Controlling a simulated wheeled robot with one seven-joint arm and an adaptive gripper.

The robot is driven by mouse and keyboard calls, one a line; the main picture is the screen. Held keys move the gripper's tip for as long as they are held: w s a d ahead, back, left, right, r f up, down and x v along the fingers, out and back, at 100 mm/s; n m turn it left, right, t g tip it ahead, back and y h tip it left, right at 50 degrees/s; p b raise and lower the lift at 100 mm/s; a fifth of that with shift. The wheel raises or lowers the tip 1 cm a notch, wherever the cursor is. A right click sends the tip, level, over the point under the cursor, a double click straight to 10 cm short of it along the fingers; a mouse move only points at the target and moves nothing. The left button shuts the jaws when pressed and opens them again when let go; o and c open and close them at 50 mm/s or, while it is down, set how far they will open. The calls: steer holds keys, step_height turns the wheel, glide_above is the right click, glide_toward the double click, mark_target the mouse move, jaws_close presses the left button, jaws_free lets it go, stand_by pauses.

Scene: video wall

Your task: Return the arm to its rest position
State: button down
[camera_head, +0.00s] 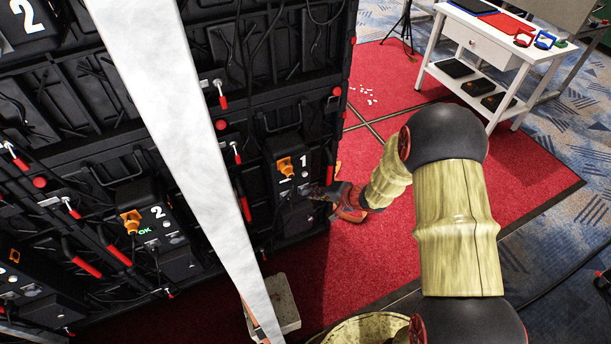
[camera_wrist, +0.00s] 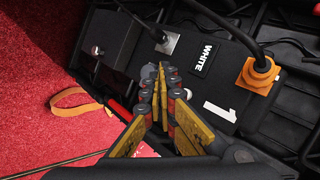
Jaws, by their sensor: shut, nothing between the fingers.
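My arm reaches forward from the lower right in the head view, with my gripper (camera_head: 322,195) at the panel box marked 1 (camera_head: 292,172) on the back of the video wall. In the wrist view my gripper (camera_wrist: 164,70) is shut and empty, its fingertips together in front of the same box (camera_wrist: 205,85). The box carries a WHITE label and an orange plug (camera_wrist: 258,75) with a black cable. Whether the fingertips touch the box I cannot tell.
A second box marked 2 (camera_head: 160,228) shows a green OK. A pale post (camera_head: 190,110) crosses the head view. A white table (camera_head: 480,40) stands at the back right. An orange strap loop (camera_wrist: 75,100) lies on the carpet.

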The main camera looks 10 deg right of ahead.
stand_by(0.4)
steer(key=s+a+r+n+g+y, duration=0.1)
steer(key=s+a+r+g, duration=0.2)
steer(key=s+r, duration=0.35)
steer(key=s+a+r+g+y, duration=0.1)
steer(key=s+a+r+g, duration=0.25)
steer(key=s, duration=0.55)
steer(key=s+d+r+n+h+p, duration=0.1)
steer(key=s+d+r+n+h, duration=0.2)
steer(key=s+r, duration=0.4)
steer(key=s+d+r+n+h+p, duration=0.1)
steer(key=s+d+r+n+h, duration=0.15)
steer(key=s+r, duration=0.4)
step_height(320, 180, up, 14)
steer(key=s+d+n+t+h+p, duration=0.1)
steer(key=n+t+h, duration=0.1)
steer(key=t, duration=0.2)
steer(key=shift+r, duration=0.15)
